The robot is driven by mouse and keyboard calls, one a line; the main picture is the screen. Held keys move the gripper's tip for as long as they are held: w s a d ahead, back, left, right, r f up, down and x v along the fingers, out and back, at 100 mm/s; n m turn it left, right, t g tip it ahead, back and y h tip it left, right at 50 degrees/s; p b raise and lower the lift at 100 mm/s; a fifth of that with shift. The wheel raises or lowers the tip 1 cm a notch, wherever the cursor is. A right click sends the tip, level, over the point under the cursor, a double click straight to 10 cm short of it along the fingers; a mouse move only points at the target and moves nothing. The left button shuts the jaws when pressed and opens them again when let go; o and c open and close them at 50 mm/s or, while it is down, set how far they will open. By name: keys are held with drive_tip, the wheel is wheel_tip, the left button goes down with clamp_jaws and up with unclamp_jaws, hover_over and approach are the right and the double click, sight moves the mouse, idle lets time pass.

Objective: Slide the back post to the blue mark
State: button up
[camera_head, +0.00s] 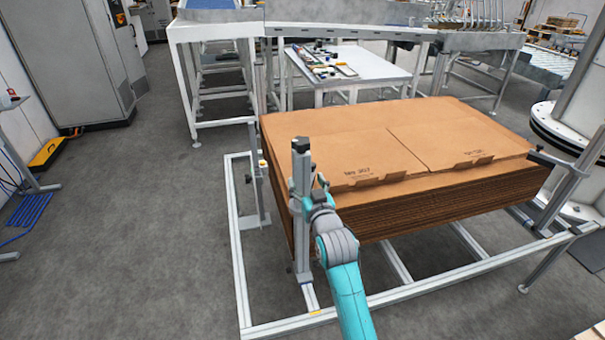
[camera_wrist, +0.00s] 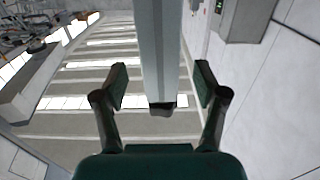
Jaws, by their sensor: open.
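A grey upright post (camera_head: 301,225) with a dark cap stands on the frame at the near left corner of the cardboard stack. A second, slimmer post (camera_head: 257,105) stands farther back at the stack's left side; I cannot tell for sure which is the back post. My gripper (camera_head: 318,184) is at the upper part of the nearer post, partly hidden. In the wrist view my gripper (camera_wrist: 160,84) is open, with one finger on each side of a grey post (camera_wrist: 152,40), with gaps on both sides. A small bluish spot near the nearer post's foot may be the blue mark.
The cardboard stack (camera_head: 420,190) stands just right of the nearer post, inside a low metal frame (camera_head: 241,270). A third post (camera_head: 562,200) stands at the stack's right. A table with small items (camera_head: 375,66) is behind.

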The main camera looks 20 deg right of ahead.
drive_tip(key=s, duration=0.6)
idle(0.3)
drive_tip(key=s+f+g, duration=0.1)
drive_tip(key=s+f, duration=0.7)
drive_tip(key=s, duration=0.6)
drive_tip(key=s+f+g, duration=0.1)
drive_tip(key=s+f, duration=0.7)
drive_tip(key=s, duration=0.5)
drive_tip(key=s+r, duration=0.2)
drive_tip(key=s, duration=1.1)
drive_tip(key=s+r+g, duration=0.1)
drive_tip(key=s+r, duration=0.1)
drive_tip(key=s, duration=1.1)
drive_tip(key=shift+s, duration=0.35)
drive_tip(key=shift+o, duration=0.2)
